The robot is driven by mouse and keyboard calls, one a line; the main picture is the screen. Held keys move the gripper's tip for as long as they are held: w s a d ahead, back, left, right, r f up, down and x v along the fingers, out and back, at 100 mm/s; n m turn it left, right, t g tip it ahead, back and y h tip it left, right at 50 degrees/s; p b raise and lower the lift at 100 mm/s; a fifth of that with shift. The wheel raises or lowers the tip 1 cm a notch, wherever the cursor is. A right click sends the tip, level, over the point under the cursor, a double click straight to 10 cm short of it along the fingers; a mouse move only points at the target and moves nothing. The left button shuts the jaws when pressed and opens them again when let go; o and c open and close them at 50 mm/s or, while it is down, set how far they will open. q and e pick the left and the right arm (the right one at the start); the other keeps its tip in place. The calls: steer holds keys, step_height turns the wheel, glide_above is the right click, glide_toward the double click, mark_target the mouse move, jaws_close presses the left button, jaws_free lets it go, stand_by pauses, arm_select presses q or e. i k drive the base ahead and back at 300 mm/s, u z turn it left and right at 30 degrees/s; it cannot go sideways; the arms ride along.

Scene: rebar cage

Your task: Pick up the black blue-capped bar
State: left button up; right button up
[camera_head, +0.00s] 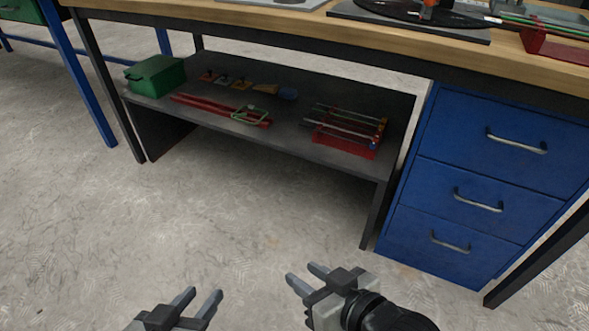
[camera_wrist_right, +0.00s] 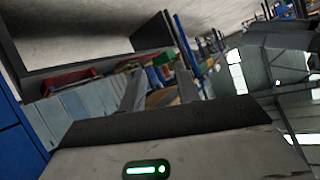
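I cannot pick out the black blue-capped bar for certain in either view. Several thin bars (camera_head: 350,121) with coloured ends lie across a red rack (camera_head: 343,145) on the grey lower shelf under the workbench; their caps are too small to tell apart. More thin bars (camera_head: 545,25) lie at a red holder (camera_head: 555,48) on the bench top at the far right, partly cut off. My left gripper (camera_head: 199,299) is open and empty above the floor. My right gripper (camera_head: 304,276) is open and empty, in front of the bench and well short of the shelf.
The grey shelf (camera_head: 290,146) also holds a green box (camera_head: 155,76), red bars (camera_head: 205,106) and small tools. A blue drawer unit (camera_head: 480,180) stands to the right. The wooden bench top (camera_head: 250,17) overhangs the shelf. The concrete floor (camera_head: 240,220) before it is clear.

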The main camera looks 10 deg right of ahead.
mark_target(373, 145)
steer(key=u, duration=0.9)
steer(key=i, duration=0.8)
steer(key=z, duration=0.4)
steer(key=i, duration=1.1)
steer(key=z, duration=0.85)
